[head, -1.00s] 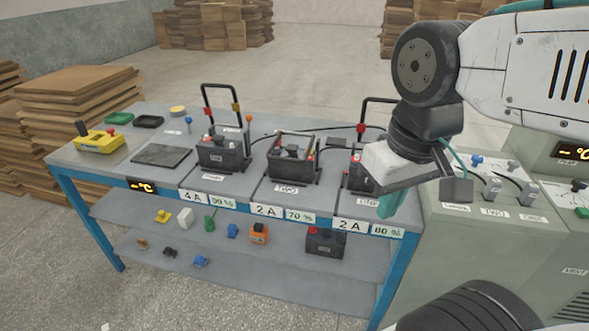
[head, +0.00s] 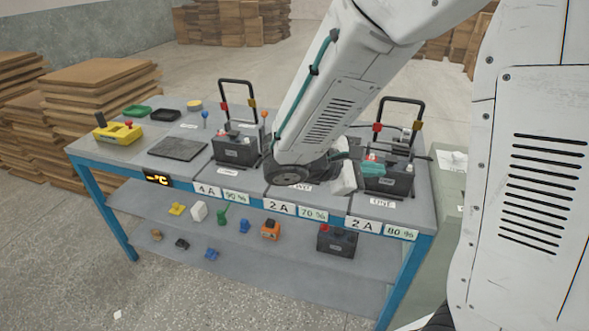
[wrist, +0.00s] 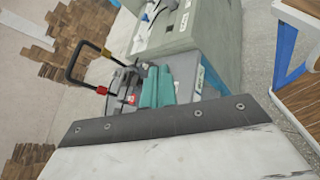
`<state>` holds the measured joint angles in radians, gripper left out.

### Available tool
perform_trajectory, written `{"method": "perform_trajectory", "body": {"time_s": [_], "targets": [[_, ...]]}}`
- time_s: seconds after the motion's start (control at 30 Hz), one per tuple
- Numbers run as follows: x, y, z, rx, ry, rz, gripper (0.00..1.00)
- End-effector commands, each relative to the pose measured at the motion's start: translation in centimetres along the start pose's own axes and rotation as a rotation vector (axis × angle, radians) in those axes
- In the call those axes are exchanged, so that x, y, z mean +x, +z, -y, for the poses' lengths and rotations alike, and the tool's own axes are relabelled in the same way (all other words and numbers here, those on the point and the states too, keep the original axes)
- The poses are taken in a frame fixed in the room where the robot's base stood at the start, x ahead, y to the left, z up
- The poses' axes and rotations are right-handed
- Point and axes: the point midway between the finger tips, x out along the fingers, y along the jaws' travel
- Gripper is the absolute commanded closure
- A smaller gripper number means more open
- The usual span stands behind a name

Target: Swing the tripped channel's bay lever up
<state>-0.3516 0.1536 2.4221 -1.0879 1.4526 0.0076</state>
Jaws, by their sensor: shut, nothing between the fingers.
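My gripper (head: 380,170) is shut and empty, its teal fingers in front of the right bay's battery. In the wrist view the two teal fingers (wrist: 158,75) lie together, beside that battery. The right bay's black U-shaped lever (head: 384,112) stands up, with a red and a yellow clip on it; it also shows in the wrist view (wrist: 72,68). The left bay's lever (head: 221,92) also stands up, above its dark battery (head: 235,150). The middle bay, its battery and its lever are hidden behind my arm. The right battery (head: 392,180) is partly covered by the fingers.
The blue-framed bench (head: 425,265) carries a yellow control box (head: 118,133) and a dark mat (head: 178,148). A lower shelf (head: 270,272) holds small parts and a spare battery (head: 337,240). A grey-green cabinet (wrist: 180,40) stands right of the bench, mostly hidden in the head view.

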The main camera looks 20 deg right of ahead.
Motion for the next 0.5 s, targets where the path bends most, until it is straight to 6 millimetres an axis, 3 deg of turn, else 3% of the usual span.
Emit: {"method": "perform_trajectory", "body": {"time_s": [0.03,0.23,0.4,0.5], "targets": [[-0.5,-2.3,-0.8,-0.079,0.095,0.031,1.00],[-3.5,-11.3,-3.0,-0.337,0.486,0.106,1.00],[-6.7,-18.9,-2.2,-0.510,0.780,0.122,1.00],[-8.1,-22.1,-1.2,-0.577,0.903,0.117,1.00]]}}
